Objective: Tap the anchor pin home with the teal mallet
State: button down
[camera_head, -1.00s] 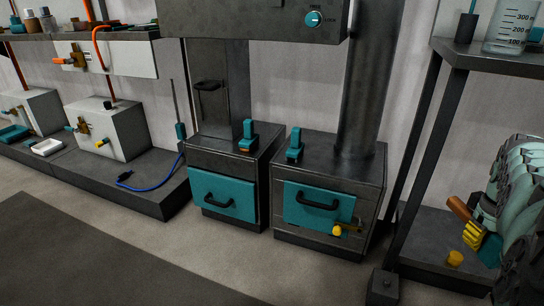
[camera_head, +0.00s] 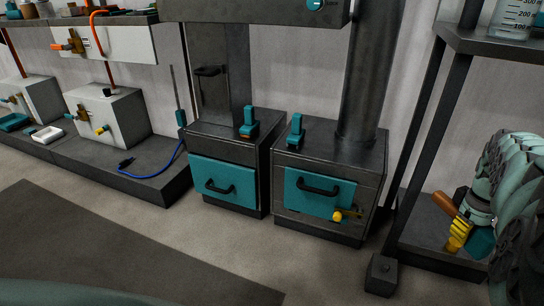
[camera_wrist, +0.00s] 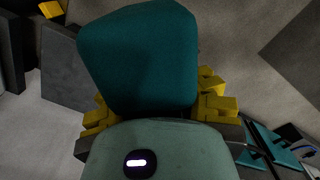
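My gripper (camera_head: 460,236) has yellow fingers and is at the right edge of the head view, low in front of the shelf rack. It appears shut on the teal mallet. The mallet's orange-brown handle (camera_head: 445,203) sticks out to the upper left, and its teal head (camera_head: 482,243) shows beside the fingers. In the wrist view the teal mallet head (camera_wrist: 138,55) fills the middle, with yellow fingers on both sides, hiding what lies beyond. I cannot surely identify the anchor pin; a small yellow piece (camera_wrist: 52,8) on a dark block shows at the wrist view's top left.
Two dark hoppers with teal fronts (camera_head: 225,184) (camera_head: 320,193) stand centrally; the right one has a yellow-tipped fitting (camera_head: 338,215). A low plinth (camera_head: 150,172) is at left. Floor before the hoppers is clear.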

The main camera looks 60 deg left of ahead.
jog(key=shift+s+a+f, duration=0.2)
jog(key=shift+a+f, duration=0.05)
jog(key=shift+f, duration=0.1)
jog(key=shift+s+a+f+n, duration=0.1)
jog(key=shift+f+n, duration=0.05)
jog(key=shift+n, duration=0.15)
